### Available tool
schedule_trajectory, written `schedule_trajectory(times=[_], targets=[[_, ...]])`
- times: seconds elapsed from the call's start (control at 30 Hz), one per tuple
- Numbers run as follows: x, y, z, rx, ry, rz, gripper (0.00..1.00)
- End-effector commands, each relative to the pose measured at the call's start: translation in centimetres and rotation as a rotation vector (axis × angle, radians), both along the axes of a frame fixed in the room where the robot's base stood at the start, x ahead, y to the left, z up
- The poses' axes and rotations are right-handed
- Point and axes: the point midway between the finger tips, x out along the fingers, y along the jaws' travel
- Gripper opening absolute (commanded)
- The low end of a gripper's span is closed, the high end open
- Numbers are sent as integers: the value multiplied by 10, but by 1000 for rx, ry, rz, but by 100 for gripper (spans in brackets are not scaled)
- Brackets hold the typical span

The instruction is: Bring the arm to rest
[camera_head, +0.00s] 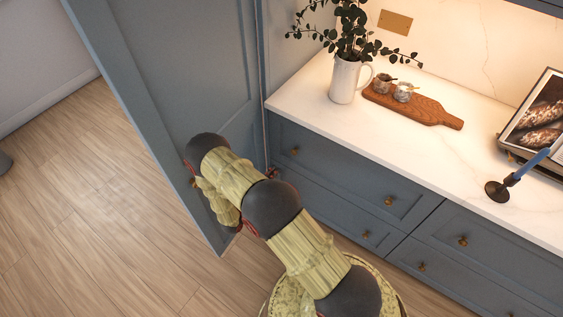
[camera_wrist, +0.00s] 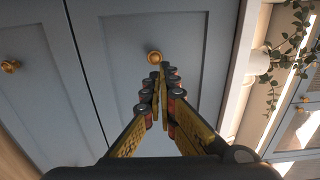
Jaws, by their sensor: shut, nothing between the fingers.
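My arm (camera_head: 300,250) reaches from the bottom right of the head view toward the open blue-grey door (camera_head: 170,80), with its bent part overlapping the door. The fingers of my gripper (camera_wrist: 160,75) show in the wrist view, shut together with nothing between them. Their tips lie just below a brass knob (camera_wrist: 154,58) on a blue-grey cabinet front (camera_wrist: 120,30) in the picture. I cannot tell whether they touch it. In the head view my fingers cannot be made out.
A pale countertop (camera_head: 310,95) runs along the right above blue-grey drawers (camera_head: 330,170). On it stand a white jug (camera_head: 344,82) with leafy stems, a wooden board (camera_head: 430,110) with two small cups, and a blue candle (camera_head: 530,164) in a dark holder. Wooden floor (camera_head: 90,220) is clear at left.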

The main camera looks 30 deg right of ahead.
Motion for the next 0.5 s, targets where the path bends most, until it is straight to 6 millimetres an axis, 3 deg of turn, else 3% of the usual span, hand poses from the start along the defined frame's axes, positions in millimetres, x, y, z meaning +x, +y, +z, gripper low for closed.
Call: schedule_trajectory(times=[0.2,0.5], targets=[[-9,24,0,0,1,1,0],[-11,28,-1,0,0,0,0]])
